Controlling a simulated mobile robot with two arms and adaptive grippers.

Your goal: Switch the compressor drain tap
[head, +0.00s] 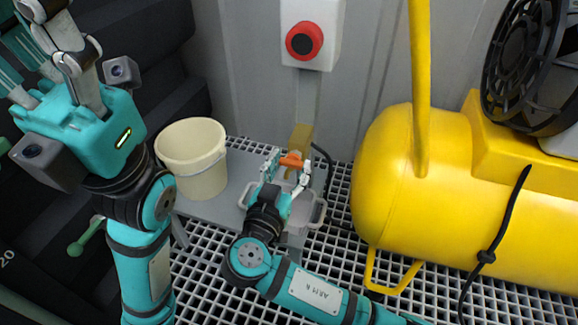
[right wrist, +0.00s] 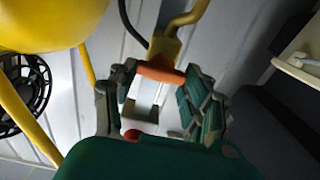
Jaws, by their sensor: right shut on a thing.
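The drain tap has a brass body (head: 301,136) and an orange handle (head: 291,160). It sits low beside the left end of the yellow compressor tank (head: 400,165). My right gripper (head: 286,168) is shut on the orange handle. In the right wrist view the handle (right wrist: 160,72) lies crosswise between the fingertips, with the brass body (right wrist: 165,48) just beyond it. The fingers hide parts of the handle's ends. My left gripper (head: 35,40) is raised at the upper left, its fingers apart and empty, far from the tap.
A cream bucket (head: 192,155) stands left of the tap on a grey plate (head: 228,205). A pale handled container (head: 302,212) is below my right gripper. A red button box (head: 310,35) is on the wall above. A yellow pipe (head: 420,85) rises from the tank.

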